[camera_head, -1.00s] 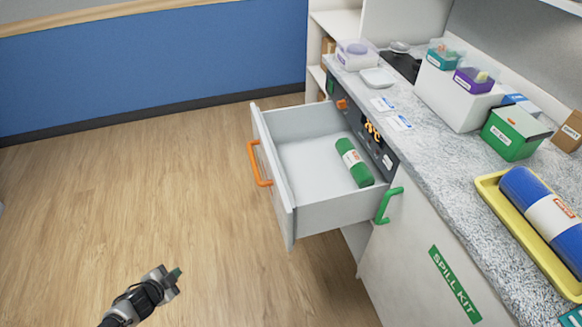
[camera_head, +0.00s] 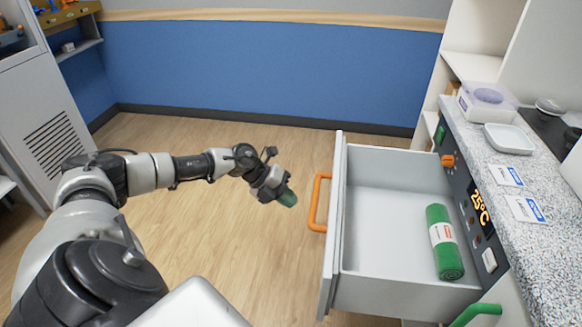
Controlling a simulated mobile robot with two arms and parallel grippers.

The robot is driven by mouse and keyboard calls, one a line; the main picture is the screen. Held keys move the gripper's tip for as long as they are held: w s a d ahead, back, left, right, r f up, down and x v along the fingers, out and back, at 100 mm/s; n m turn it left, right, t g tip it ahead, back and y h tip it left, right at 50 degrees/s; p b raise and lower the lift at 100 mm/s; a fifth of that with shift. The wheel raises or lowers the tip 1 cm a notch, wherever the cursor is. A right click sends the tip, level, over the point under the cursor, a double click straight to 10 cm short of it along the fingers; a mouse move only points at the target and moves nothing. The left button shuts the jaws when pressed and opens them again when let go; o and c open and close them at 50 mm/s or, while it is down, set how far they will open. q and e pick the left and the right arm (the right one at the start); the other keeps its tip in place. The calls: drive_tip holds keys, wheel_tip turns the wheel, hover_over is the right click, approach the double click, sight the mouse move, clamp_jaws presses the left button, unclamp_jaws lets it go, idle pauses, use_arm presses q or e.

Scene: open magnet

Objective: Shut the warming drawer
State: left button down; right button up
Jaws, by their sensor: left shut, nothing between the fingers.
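The warming drawer (camera_head: 385,294) is grey-white and stands pulled well out from the counter unit. Its orange handle (camera_head: 318,203) is on the front panel, which faces left. A rolled green cloth with a white band (camera_head: 444,241) lies inside against the right side. My left gripper (camera_head: 288,197) is shut and empty, a short gap to the left of the orange handle and not touching it. Its green-tipped end points toward the drawer front. My right gripper is not in view.
The control panel (camera_head: 473,199) shows 25°C beside the drawer. A green handle (camera_head: 476,314) sits at the lower right. The speckled counter (camera_head: 511,181) holds a small white dish (camera_head: 508,138) and cards. Wood floor left of the drawer is clear.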

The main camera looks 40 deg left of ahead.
use_arm(q)
drive_tip(key=w+d+f, duration=0.1)
drive_tip(key=d, duration=0.1)
drive_tip(key=w+d+f, duration=0.1)
drive_tip(key=d, duration=0.1)
drive_tip(key=w+d+f, duration=0.1)
drive_tip(key=shift+w+d+f, duration=0.5)
drive_tip(key=shift+w+d, duration=0.25)
drive_tip(key=shift+d, duration=0.25)
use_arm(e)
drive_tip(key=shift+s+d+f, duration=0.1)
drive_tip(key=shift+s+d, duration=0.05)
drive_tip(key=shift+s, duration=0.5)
use_arm(q)
drive_tip(key=shift+d+p, duration=0.1)
drive_tip(key=shift+p, duration=0.2)
